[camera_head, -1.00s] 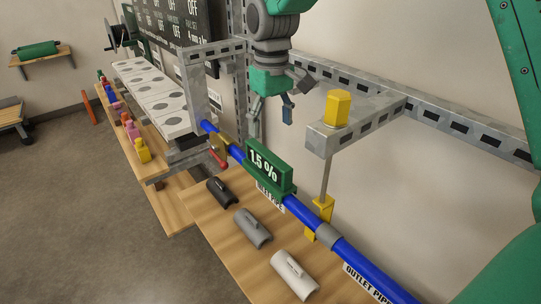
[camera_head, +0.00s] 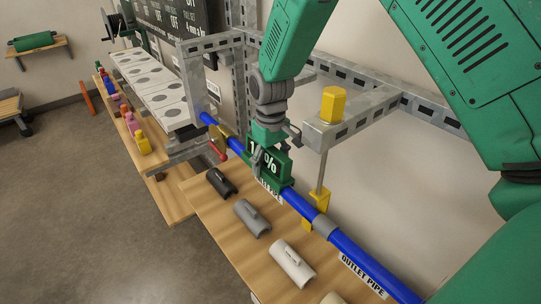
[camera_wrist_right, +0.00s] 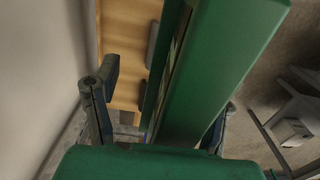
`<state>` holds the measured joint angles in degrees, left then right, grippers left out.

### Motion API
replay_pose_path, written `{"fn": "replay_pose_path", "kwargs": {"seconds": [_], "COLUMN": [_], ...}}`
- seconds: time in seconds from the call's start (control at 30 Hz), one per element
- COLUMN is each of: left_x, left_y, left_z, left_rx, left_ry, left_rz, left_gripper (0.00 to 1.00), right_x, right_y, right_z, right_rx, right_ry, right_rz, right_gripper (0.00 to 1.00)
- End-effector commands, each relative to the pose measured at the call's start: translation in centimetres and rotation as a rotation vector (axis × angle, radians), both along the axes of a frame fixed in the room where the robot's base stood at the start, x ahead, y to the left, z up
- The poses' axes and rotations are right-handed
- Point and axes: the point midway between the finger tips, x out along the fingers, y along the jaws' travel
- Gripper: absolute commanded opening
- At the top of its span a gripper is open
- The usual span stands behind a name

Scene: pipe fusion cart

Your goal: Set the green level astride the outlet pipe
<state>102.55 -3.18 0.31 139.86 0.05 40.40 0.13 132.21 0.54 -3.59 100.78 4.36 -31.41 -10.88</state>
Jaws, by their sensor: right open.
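The green level (camera_head: 284,171) stands on the blue pipe, upstream of the grey coupling, above a partly hidden label. Its display is partly covered by my right gripper (camera_head: 270,157). The right gripper is open, pointing down at the level, with one finger in front of the display. In the right wrist view the level (camera_wrist_right: 220,70) fills the middle, between the spread fingers (camera_wrist_right: 155,120); contact cannot be told. The outlet pipe (camera_head: 385,284) is the blue stretch at lower right, past the grey coupling (camera_head: 324,227), with its label beneath. My left gripper is not in view.
A yellow clamp (camera_head: 319,203) hangs on a rod below a yellow hex knob (camera_head: 334,104) on a metal arm, between level and outlet pipe. Dark, grey (camera_head: 252,218) and white (camera_head: 292,263) saddles lie on the wooden shelf. A red-handled valve (camera_head: 219,148) is upstream.

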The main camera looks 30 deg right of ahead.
Motion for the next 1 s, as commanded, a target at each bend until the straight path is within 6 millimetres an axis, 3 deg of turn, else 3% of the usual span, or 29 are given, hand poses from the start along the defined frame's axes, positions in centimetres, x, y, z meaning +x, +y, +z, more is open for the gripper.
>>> {"fn": "replay_pose_path", "kwargs": {"seconds": [0.27,0.43,0.47,0.53,0.57,0.8,1.0], "left_x": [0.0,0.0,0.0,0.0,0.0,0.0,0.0], "left_y": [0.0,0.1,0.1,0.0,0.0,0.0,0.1], "left_z": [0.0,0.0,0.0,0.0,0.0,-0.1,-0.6], "left_rx": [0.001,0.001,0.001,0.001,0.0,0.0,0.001], "left_ry": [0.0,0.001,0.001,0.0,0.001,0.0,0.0], "left_rz": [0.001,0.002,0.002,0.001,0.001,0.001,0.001], "left_gripper": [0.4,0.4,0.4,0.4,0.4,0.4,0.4], "right_x": [-0.1,0.0,0.0,0.0,0.0,0.0,0.1], "right_y": [0.4,0.0,0.0,-0.2,-0.2,-0.1,-0.2], "right_z": [-0.4,-0.5,-0.6,-0.6,-0.6,-0.5,2.7], "right_rx": [-0.003,0.002,0.003,0.006,0.005,0.0,-0.001], "right_ry": [-0.001,-0.001,0.0,0.0,0.0,0.004,-0.004], "right_rz": [0.002,0.003,0.003,0.003,0.002,0.001,0.001], "right_gripper": [0.66,0.09,0.07,0.07,0.01,0.01,0.01]}}
